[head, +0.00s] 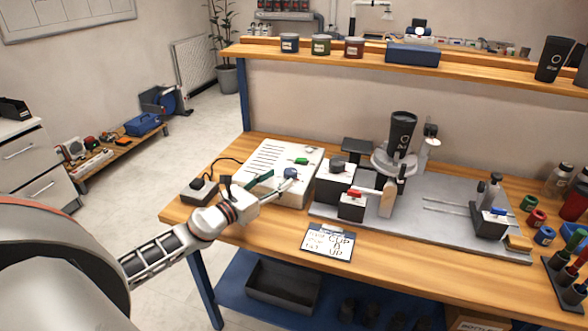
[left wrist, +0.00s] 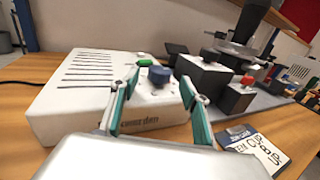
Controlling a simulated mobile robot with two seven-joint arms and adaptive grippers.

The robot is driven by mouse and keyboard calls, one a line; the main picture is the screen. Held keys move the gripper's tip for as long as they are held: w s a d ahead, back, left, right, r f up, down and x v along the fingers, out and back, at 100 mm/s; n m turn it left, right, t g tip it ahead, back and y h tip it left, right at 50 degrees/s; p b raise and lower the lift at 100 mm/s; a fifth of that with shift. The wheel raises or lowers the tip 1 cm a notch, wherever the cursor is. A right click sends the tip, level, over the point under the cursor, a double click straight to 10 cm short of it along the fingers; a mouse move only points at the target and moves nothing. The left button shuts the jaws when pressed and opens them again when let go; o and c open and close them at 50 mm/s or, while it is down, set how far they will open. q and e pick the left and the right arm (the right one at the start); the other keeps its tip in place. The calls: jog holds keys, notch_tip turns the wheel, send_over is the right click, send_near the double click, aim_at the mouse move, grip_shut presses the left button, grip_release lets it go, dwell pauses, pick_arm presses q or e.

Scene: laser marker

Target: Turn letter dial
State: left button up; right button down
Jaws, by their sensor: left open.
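A white control box (head: 262,165) with a slotted top sits on the wooden bench at the left. Its round dark-blue dial (head: 290,173) is near the right front of the box; in the left wrist view the dial (left wrist: 160,75) shows between my finger tips. No letters can be read on it. A green switch (head: 301,161) is behind the dial. My left gripper (head: 272,188) is open, its two green-padded fingers reaching toward the dial from the front left. In the left wrist view one finger (left wrist: 160,84) stands on each side; contact cannot be told. My right gripper is out of view.
A small dark box (head: 200,190) with a black knob stands left of the control box. Right of it are the black boxes with a red lever (head: 361,192) and the marker with a dark cup (head: 402,132).

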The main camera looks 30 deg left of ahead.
aim_at(286, 174)
pick_arm(q)
jog(key=shift+w+d, duration=0.2)
jog(key=shift+w, duration=0.85)
jog(key=shift+w+d, duration=0.15)
jog(key=shift+w, duration=0.85)
jog(key=shift+w+d, duration=0.2)
jog(key=shift+w, duration=0.85)
jog(key=c, duration=1.1)
